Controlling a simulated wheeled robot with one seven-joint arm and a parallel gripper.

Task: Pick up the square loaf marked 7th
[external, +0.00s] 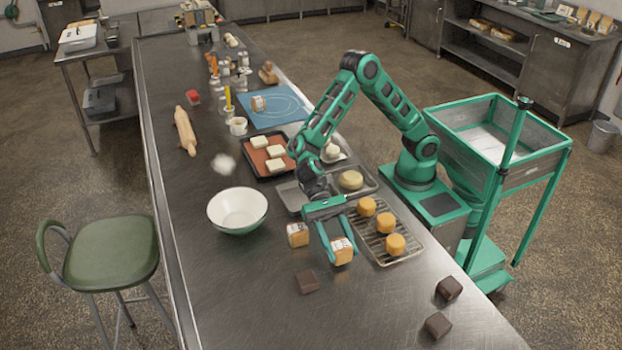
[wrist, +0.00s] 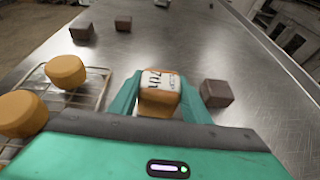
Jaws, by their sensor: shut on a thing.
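The square loaf marked 7th (wrist: 159,98) is a small orange-brown block with a white printed band. It sits between the two fingers of my gripper (wrist: 160,100) in the wrist view, and its 7th marking shows. In the external view the same loaf (external: 342,252) is held at the tips of my green gripper (external: 338,250), left of the wire rack. My gripper is shut on it. I cannot tell whether the loaf touches the counter. Another square loaf with a white label (external: 298,234) stands to its left; its marking is too small to read.
A wire rack (external: 408,256) with round orange cakes lies to the right. A dark brown block (external: 307,281) is close in front, and two more dark blocks (external: 449,288) lie farther right. A white bowl (external: 238,211) stands left. The front counter is largely clear.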

